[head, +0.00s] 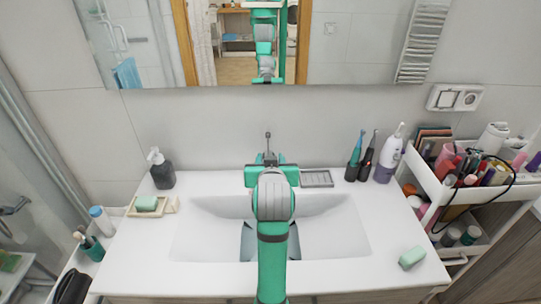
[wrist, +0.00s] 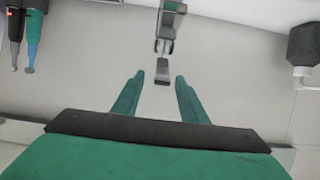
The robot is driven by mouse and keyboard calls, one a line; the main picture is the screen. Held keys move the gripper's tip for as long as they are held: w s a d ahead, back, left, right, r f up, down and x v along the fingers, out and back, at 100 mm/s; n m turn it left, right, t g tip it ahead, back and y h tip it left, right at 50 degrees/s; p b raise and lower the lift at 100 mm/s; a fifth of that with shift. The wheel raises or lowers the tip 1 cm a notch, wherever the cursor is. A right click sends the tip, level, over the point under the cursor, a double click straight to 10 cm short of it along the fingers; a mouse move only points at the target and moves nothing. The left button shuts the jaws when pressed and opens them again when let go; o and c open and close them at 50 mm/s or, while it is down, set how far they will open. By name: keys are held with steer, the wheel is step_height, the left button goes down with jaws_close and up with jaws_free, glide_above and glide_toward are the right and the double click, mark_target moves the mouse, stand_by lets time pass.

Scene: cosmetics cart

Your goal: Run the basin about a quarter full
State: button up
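The white basin (head: 335,228) is set in the counter, and its middle is hidden behind my arm. I see no water in the parts that show. The faucet (head: 268,143) stands behind the basin, with its thin lever upright; its lower part is hidden by my gripper. In the wrist view the faucet (wrist: 166,35) appears upside down at the top centre, its end pointing between my fingers. My gripper (wrist: 160,78) is open, one green finger on each side, with nothing held. In the head view my gripper (head: 268,160) is just in front of the faucet, mostly hidden by my arm.
A dark soap dispenser (head: 162,171) and a soap dish (head: 147,212) stand left of the basin. A green soap (head: 412,257) lies front right. A loaded cart (head: 430,178) stands at the right.

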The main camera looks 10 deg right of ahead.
steer(key=v, duration=0.4)
steer(key=shift+s+r, duration=0.1)
steer(key=shift+s, duration=0.2)
